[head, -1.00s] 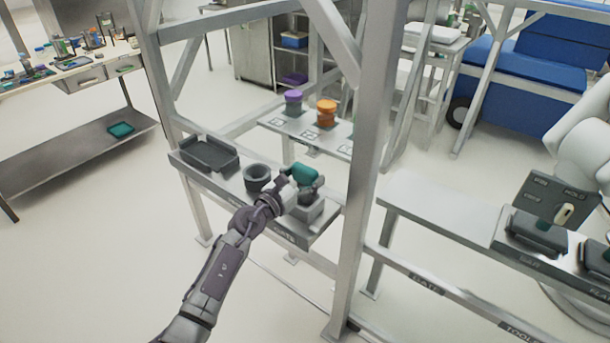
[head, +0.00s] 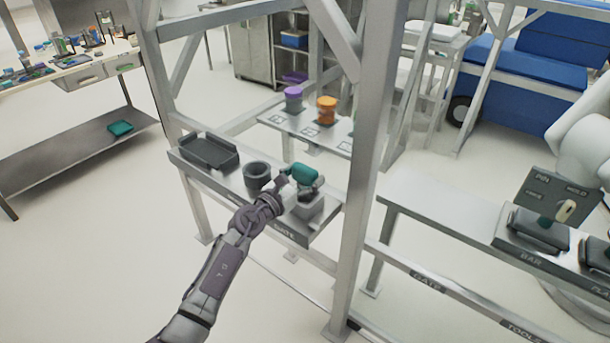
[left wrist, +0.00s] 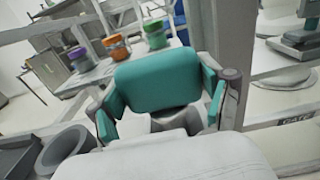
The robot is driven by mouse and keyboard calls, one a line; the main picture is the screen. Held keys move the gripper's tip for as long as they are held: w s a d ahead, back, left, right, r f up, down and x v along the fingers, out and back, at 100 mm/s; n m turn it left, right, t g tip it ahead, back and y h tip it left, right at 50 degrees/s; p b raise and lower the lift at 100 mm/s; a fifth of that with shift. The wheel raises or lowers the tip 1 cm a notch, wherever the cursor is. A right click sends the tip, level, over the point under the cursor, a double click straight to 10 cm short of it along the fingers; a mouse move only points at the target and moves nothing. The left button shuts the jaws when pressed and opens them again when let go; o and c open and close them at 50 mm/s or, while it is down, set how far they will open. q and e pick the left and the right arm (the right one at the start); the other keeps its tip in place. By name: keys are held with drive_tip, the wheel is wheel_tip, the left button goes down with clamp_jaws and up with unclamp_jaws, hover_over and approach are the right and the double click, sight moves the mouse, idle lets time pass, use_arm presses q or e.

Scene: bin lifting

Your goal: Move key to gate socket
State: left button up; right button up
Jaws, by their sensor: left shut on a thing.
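The key has a rounded teal handle (head: 305,174) and is held at the gate shelf (head: 229,186). My left gripper (head: 289,184) is shut on the key. In the left wrist view the teal handle (left wrist: 165,80) lies between the two fingers of my left gripper (left wrist: 168,108). A grey block (head: 312,205), apparently the socket, is directly under the key at the shelf's right end. It also shows below the handle in the left wrist view (left wrist: 176,118). I cannot tell whether the key touches or sits in it. My right gripper is not in view.
A dark round cup (head: 257,176) and a dark tray (head: 208,152) stand left of the key. Purple-topped (head: 293,99) and orange (head: 326,110) jars stand on a shelf behind. A metal post (head: 362,180) rises close on the right.

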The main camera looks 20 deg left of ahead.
use_arm(q)
drive_tip(key=shift+f+b, duration=0.95)
drive_tip(key=shift+f, duration=0.15)
idle(0.4)
drive_tip(key=o, duration=1.3)
drive_tip(key=shift+c, duration=0.2)
wheel_tip(320, 180, up, 9)
drive_tip(key=p, duration=0.9)
drive_tip(key=shift+p, duration=0.3)
